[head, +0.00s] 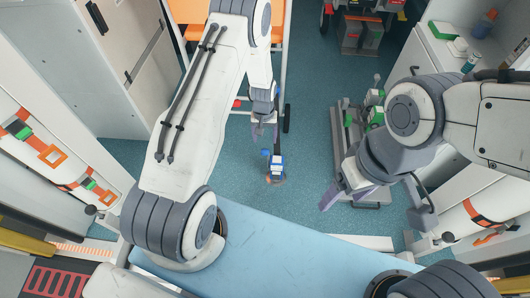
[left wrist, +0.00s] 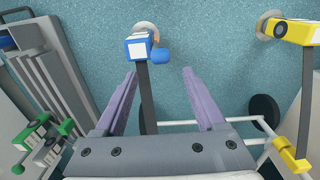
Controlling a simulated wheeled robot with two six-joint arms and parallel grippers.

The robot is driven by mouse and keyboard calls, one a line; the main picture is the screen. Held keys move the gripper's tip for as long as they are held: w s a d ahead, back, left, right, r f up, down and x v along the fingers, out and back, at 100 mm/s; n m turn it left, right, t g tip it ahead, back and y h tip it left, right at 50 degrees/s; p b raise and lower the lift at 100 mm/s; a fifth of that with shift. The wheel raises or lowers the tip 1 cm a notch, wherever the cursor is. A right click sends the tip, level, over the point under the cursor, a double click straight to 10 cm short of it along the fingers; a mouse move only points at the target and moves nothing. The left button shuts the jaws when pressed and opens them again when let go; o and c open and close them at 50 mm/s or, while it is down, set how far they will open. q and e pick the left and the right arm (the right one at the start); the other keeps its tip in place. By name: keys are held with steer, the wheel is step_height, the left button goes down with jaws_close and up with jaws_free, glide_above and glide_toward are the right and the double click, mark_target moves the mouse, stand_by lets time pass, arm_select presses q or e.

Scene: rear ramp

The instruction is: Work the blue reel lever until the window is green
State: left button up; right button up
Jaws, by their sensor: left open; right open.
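The blue reel (head: 276,166) sits on the floor ahead, with a dark strap running from it. In the left wrist view the blue reel (left wrist: 138,47) has a white top, and its blue lever (left wrist: 160,56) sticks out to the right. I cannot make out a green window on it. My left gripper (head: 264,134) is open and empty, just short of the reel in the head view. In the left wrist view its fingers (left wrist: 159,76) stand apart on either side of the strap, below the lever and not touching it. My right gripper (head: 343,197) is open and empty, right of the reel.
A yellow reel (left wrist: 292,30) is at the right of the left wrist view, and green reels (left wrist: 40,132) are at the lower left. A light blue stretcher pad (head: 270,262) lies in front. A grey folded frame (head: 350,130) stands right of the blue reel.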

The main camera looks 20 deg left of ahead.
mark_target(265, 150)
arm_select(q)
step_height(265, 150, down, 9)
steer(key=b, duration=0.4)
steer(key=shift+d, duration=0.1)
jaws_close()
steer(key=shift+r, duration=0.1)
stand_by(1.1)
